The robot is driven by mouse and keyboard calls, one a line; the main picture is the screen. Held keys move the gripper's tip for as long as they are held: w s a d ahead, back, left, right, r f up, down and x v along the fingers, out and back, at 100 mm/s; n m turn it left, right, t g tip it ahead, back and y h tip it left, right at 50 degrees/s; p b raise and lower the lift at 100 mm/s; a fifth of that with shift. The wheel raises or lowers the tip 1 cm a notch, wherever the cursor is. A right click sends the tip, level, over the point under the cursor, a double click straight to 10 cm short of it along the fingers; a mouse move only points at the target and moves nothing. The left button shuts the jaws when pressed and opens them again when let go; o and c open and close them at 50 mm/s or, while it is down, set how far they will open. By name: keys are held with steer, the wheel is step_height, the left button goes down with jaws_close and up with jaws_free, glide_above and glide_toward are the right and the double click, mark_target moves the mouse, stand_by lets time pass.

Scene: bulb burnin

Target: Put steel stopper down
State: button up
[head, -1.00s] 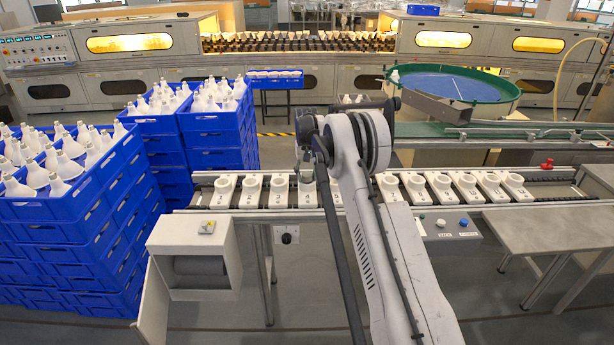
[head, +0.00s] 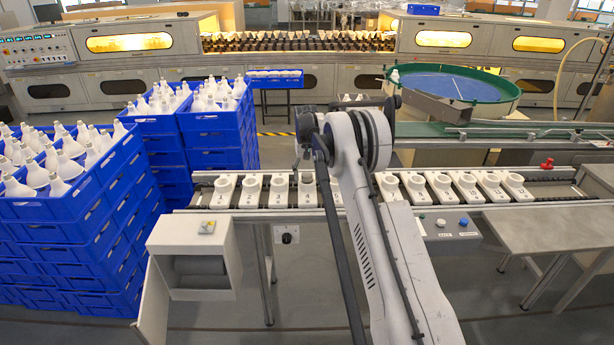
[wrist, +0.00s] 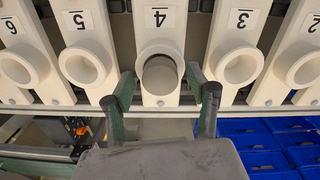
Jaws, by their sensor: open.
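The steel stopper (wrist: 160,79) is a grey round disc in the ring of the white holder marked 4 (wrist: 159,47) in the wrist view. A dark crescent shows along one side of it inside the ring. My gripper (wrist: 166,88) is open, with one dark green finger on each side of that ring and a gap to the stopper. In the head view, holder 4 (head: 307,196) stands in the row on the conveyor just left of my arm.
Holder 5 (wrist: 85,62) and holder 3 (wrist: 238,64) stand close on either side, with empty rings. Blue crates of white bulbs (head: 75,215) are stacked at the left. A grey box (head: 195,259) stands in front of the conveyor, and a bare table (head: 555,230) is at the right.

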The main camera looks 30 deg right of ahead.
step_height(320, 180, up, 11)
step_height(320, 180, up, 15)
steer(key=t, duration=0.2)
glide_above(306, 175)
steer(key=s+a, duration=0.8)
steer(key=s+a+r+n+t, duration=0.1)
steer(key=s+a+r, duration=0.25)
steer(key=s, duration=0.35)
steer(key=s+a+r+n+t, duration=0.1)
steer(key=s+a+r, duration=0.25)
steer(key=s, duration=0.35)
steer(key=s+a+t, duration=0.1)
steer(key=s+a, duration=0.2)
steer(key=s, duration=0.5)
steer(key=s+a, duration=0.4)
steer(key=s, duration=0.4)
steer(key=s+a+f+t, duration=0.1)
steer(key=s+f, duration=0.3)
steer(key=s, duration=0.3)
steer(key=s+a+f+n+t, duration=0.1)
steer(key=s+a+f, duration=0.1)
steer(key=s+f, duration=0.3)
steer(key=shift+s, duration=0.85)
